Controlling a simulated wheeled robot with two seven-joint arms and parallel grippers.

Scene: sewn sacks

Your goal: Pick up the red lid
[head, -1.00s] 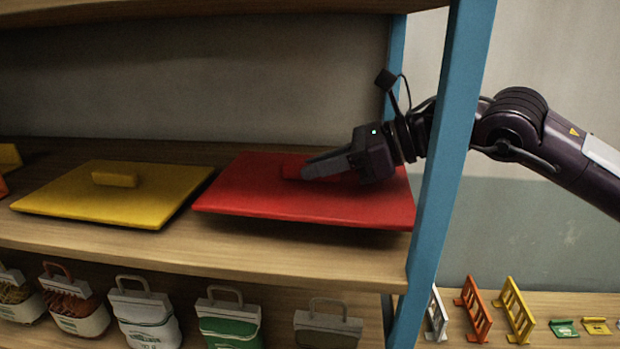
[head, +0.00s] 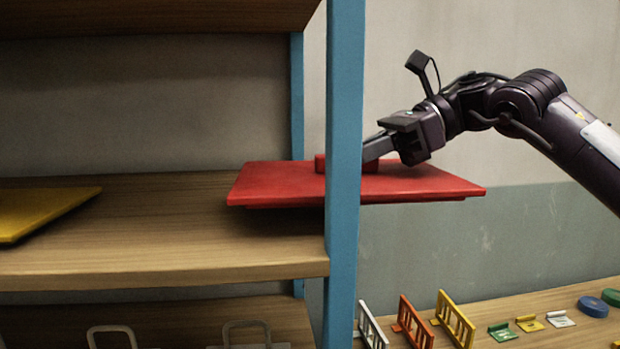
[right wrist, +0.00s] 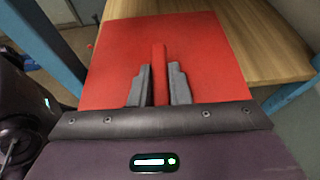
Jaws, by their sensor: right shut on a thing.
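The red lid (head: 275,185) is a flat square board with a red block handle. It is held level a little above the shelf, its right part out past the blue post. My right gripper (head: 372,158) is shut on the lid's handle, coming in from the right. In the right wrist view the two grey fingers (right wrist: 159,85) press on both sides of the red handle, and the lid (right wrist: 120,50) spreads out beyond them. The post hides part of the lid and handle in the head view. My left gripper is not in view.
A blue shelf post (head: 343,200) stands in front of the lid. A yellow lid (head: 45,208) lies on the wooden shelf (head: 160,255) at left. Bag handles show below. Small coloured racks (head: 455,318) and discs stand on a lower surface at right.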

